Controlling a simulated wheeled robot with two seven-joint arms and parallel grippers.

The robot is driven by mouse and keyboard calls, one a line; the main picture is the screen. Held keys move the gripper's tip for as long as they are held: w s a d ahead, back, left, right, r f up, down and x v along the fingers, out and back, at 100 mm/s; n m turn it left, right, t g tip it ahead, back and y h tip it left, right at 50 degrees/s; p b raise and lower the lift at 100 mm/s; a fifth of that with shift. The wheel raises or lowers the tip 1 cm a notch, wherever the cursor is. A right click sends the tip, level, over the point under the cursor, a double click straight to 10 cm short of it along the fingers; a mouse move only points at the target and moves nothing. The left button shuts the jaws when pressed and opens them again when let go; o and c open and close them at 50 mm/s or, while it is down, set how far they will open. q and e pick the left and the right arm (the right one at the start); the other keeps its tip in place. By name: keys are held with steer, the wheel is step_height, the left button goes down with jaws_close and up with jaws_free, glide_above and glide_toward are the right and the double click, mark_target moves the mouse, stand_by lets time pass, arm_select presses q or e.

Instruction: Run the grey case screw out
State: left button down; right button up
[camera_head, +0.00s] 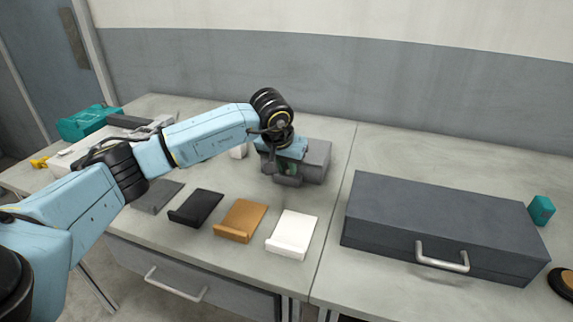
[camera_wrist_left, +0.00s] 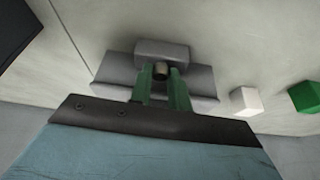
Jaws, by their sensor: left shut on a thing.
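The grey case (camera_head: 315,158) stands on the left table near the seam between the tables. It also shows in the left wrist view as a grey block (camera_wrist_left: 190,75). My left gripper (camera_head: 288,168) is over the front of the case. In the left wrist view its two green fingers (camera_wrist_left: 162,85) are shut on a small brownish, round-ended piece (camera_wrist_left: 161,70), which appears to be the screw, beside a raised grey block (camera_wrist_left: 162,50). The fingers hide most of the screw, and I cannot tell how far out it is. My right gripper is not in view.
Grey, black (camera_head: 196,207), brown (camera_head: 240,219) and white (camera_head: 292,234) angled stands line the table front. A large dark box (camera_head: 440,215) with a handle is on the right table, with a teal block (camera_head: 541,209) behind. A teal item (camera_head: 88,122) lies far left.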

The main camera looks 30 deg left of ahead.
arm_select(q)
steer(key=shift+d+r+n+y, duration=0.1)
steer(key=shift+n+y, duration=0.2)
steer(key=shift+n, duration=0.4)
steer(key=shift+n+y+p, duration=0.3)
steer(key=shift+n+p, duration=0.1)
steer(key=shift+n, duration=0.3)
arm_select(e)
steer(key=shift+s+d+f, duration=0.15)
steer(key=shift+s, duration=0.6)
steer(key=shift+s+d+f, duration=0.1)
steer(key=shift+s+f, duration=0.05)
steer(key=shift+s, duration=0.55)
arm_select(q)
steer(key=c, duration=1.3)
jaws_free()
steer(key=shift+r, duration=0.3)
steer(key=p+v, duration=0.2)
steer(key=v, duration=1)
steer(key=shift+s+d+r, duration=0.1)
steer(key=shift+r, duration=0.2)
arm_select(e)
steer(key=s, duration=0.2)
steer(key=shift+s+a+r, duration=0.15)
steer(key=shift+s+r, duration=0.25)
